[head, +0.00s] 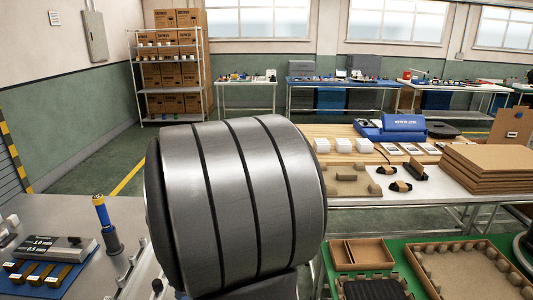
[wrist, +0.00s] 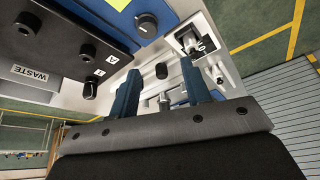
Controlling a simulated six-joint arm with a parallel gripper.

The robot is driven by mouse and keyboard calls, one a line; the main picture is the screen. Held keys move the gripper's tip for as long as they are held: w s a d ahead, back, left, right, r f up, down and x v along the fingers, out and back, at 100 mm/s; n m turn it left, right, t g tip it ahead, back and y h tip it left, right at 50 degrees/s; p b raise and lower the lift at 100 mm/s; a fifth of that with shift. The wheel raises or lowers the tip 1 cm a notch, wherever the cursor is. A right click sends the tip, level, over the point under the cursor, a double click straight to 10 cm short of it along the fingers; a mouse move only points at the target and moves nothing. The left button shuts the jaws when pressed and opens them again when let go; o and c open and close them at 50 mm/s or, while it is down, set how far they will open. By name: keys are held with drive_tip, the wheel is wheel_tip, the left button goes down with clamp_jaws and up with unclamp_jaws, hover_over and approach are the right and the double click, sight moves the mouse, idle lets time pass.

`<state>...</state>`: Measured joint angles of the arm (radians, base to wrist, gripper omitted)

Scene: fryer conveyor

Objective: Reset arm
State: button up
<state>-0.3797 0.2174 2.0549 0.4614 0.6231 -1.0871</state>
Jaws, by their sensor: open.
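My gripper (wrist: 160,72) shows in the wrist view with its two blue fingers apart and nothing between them. It points at a light bench surface (wrist: 148,58) with small dark and metal fittings; I cannot tell how far above it the fingertips are. In the head view the gripper is not visible; a large grey banded link of my own arm fills the middle and hides what lies behind it.
In the wrist view, a dark box with knobs (wrist: 60,38) and a "WASTE" label (wrist: 30,75) are close on the left. In the head view, a left bench holds a gauge block (head: 52,250) and a yellow-topped tool (head: 103,215). Cardboard trays (head: 470,265) are at right.

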drive_tip(key=w+a, duration=0.2)
drive_tip(key=a, duration=1.1)
drive_tip(key=w+a, duration=0.2)
drive_tip(key=a, duration=1.1)
drive_tip(key=shift+f, duration=0.15)
drive_tip(key=o, duration=1.1)
drive_tip(key=shift+o, duration=0.7)
drive_tip(key=shift+d+r, duration=0.25)
drive_tip(key=shift+r, duration=0.05)
drive_tip(key=s+d+r+n+g+h, duration=0.1)
drive_tip(key=s+d+r+n+h, duration=0.15)
drive_tip(key=d+r, duration=0.4)
drive_tip(key=s+d+r+n+g+h, duration=0.1)
drive_tip(key=s+d+r+n+h, duration=0.2)
drive_tip(key=d, duration=0.6)
wheel_tip(320, 180, down, 9)
drive_tip(key=y, duration=0.1)
drive_tip(key=shift+w+a, duration=0.2)
